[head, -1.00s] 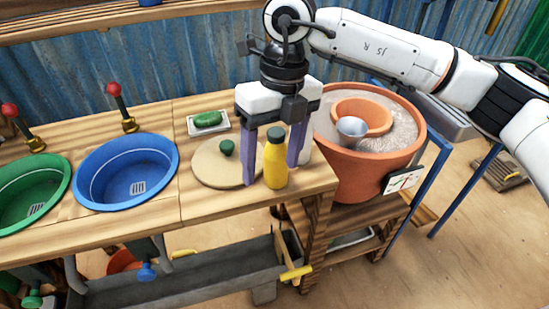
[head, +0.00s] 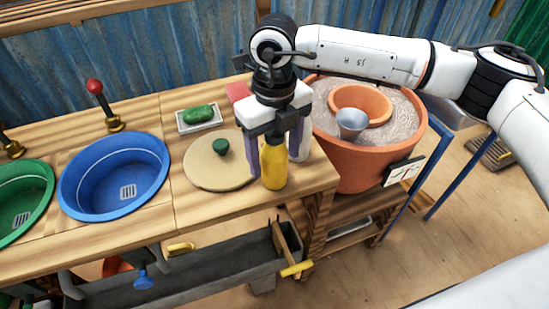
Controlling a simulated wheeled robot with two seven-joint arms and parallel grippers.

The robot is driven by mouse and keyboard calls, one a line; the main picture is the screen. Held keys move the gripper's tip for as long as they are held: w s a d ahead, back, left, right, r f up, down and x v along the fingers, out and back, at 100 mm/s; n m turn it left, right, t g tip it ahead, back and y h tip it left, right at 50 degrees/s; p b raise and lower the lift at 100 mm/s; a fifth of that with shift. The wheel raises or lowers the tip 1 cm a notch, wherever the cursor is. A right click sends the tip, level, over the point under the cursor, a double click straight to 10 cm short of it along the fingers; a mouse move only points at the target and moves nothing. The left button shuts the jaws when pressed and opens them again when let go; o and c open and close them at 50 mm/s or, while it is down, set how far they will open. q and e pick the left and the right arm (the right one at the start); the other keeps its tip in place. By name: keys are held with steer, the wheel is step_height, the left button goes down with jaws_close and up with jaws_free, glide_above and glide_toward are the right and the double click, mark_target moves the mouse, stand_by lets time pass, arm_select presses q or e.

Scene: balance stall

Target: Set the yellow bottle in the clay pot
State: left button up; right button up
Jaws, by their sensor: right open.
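The yellow bottle (head: 274,165) with a dark cap stands upright near the right front corner of the wooden counter. My right gripper (head: 275,158) points down over it, open, with one purple finger on each side of the bottle. I cannot tell whether the fingers touch it. The large clay pot (head: 358,160) stands to the right of the counter, filled with grey sand. A smaller clay pot (head: 374,97) is set in the sand, with a grey metal cup (head: 351,122) in front of it. My left gripper is not in view.
A round board (head: 205,175) with a green knob lies left of the bottle. Behind are a tray (head: 183,127) with a green item and a pink block (head: 238,91). A white object (head: 304,148) stands close behind the right finger. Blue (head: 75,205) and green basins are further left.

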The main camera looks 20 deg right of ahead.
steer(key=shift+f, duration=0.9)
steer(key=shift+c, duration=0.2)
steer(key=c, duration=1.4)
